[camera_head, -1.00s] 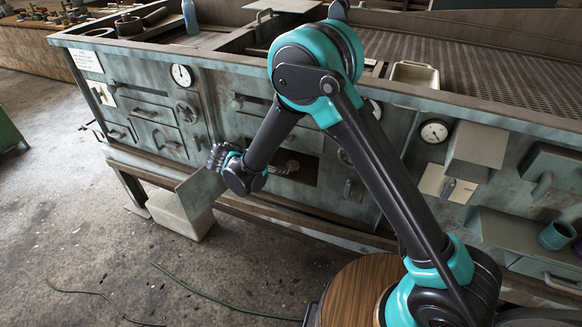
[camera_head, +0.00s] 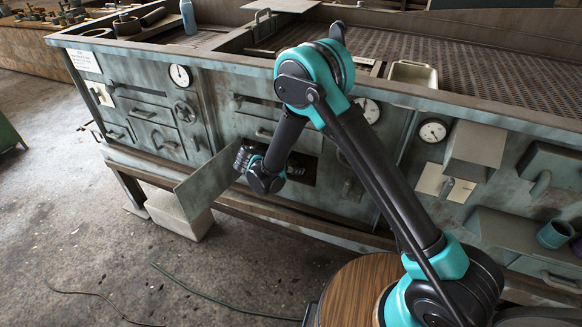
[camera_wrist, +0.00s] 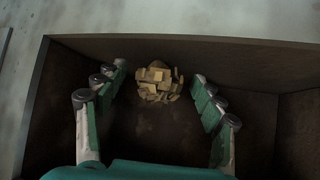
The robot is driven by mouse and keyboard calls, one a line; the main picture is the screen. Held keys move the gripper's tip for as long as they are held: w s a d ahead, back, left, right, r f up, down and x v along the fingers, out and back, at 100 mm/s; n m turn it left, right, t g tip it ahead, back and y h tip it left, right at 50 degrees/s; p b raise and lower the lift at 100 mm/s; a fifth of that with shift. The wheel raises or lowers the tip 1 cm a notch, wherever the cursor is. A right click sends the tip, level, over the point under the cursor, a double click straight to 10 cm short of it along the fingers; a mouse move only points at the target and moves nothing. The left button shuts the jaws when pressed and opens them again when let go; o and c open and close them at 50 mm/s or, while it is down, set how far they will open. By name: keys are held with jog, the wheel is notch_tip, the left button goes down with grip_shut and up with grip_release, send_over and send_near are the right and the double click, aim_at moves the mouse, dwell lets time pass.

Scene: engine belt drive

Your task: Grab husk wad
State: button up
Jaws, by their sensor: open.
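In the wrist view the husk wad (camera_wrist: 159,82) is a clump of tan, blocky bits on the dark floor of a recess (camera_wrist: 290,115) in the machine. My gripper (camera_wrist: 160,88) is open, with one finger on each side of the wad and clear gaps between. No contact shows. In the head view my gripper (camera_head: 245,160) is at the recess's opening in the machine front, behind the open panel door. The wad is not visible there.
The open panel door (camera_head: 213,172) sticks out just left of my gripper. A grey block (camera_head: 178,215) stands on the floor below. The recess's dark walls enclose the wad. Gauges, a valve wheel (camera_head: 186,112) and handles stud the machine front.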

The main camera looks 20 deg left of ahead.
jog(key=shift+c, duration=0.5)
jog(key=c, duration=1.1)
jog(key=shift+o, duration=0.2)
jog(key=shift+r, duration=0.1)
